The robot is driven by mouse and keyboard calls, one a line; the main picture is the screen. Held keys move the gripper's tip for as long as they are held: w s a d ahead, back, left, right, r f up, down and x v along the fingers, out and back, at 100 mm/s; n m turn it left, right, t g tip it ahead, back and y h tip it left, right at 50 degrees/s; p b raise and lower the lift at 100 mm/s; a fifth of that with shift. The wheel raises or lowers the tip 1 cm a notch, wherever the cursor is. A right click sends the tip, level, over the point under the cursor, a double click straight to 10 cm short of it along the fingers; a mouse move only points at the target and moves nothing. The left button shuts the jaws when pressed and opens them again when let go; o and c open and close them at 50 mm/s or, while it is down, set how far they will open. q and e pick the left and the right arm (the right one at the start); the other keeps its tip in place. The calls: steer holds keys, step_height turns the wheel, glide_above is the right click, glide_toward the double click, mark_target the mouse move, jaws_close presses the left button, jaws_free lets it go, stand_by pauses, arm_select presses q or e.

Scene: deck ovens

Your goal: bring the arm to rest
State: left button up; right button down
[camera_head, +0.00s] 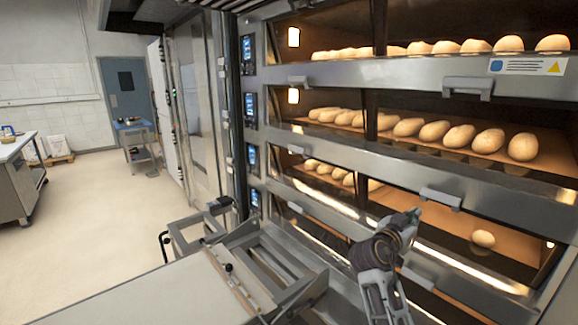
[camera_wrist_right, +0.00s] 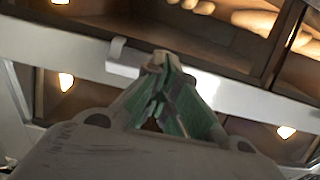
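My right gripper (camera_head: 413,216) is raised in front of the deck oven (camera_head: 480,200), close to the handle (camera_head: 441,197) of one of its lower decks. In the right wrist view its fingers (camera_wrist_right: 157,62) come together at the tips and nothing shows between them. A door handle (camera_wrist_right: 125,62) shows just behind the fingertips there; I cannot tell whether they touch it. My left gripper is not in the head view.
Bread loaves (camera_head: 434,131) lie on several oven decks behind glass. A loader with a pale flat top (camera_head: 165,292) and metal frame stands at the front left. A steel table (camera_head: 14,180) and small cart (camera_head: 134,140) stand farther back. The floor (camera_head: 95,215) at left is clear.

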steer(key=s+a+f+n+g+y, duration=0.1)
steer(key=s+f+n+y, duration=0.1)
steer(key=s+f, duration=0.35)
steer(key=s+a+f+n+g+y, duration=0.1)
steer(key=s+f+n+y, duration=0.15)
steer(key=f, duration=0.65)
steer(key=s+a+f+n+g+y, duration=0.1)
steer(key=s+f+y, duration=0.1)
steer(key=s+f, duration=0.35)
steer(key=s+a+f+n+g+y, duration=0.35)
steer(key=s+a+f, duration=0.2)
steer(key=s, duration=0.35)
steer(key=s+a+f+n+g+y, duration=0.2)
steer(key=s+a+f+n+y, duration=0.15)
steer(key=s+f, duration=0.65)
steer(key=f, duration=1.4)
steer(key=s+f, duration=0.3)
steer(key=f, duration=1.3)
steer(key=s+d+f+g, duration=0.1)
steer(key=s+d+f, duration=0.1)
steer(key=s+f, duration=0.7)
steer(key=s+d+f+g, duration=0.1)
steer(key=s+f, duration=0.9)
steer(key=s, duration=0.2)
steer(key=shift+s+d, duration=0.25)
steer(key=shift+d, duration=0.15)
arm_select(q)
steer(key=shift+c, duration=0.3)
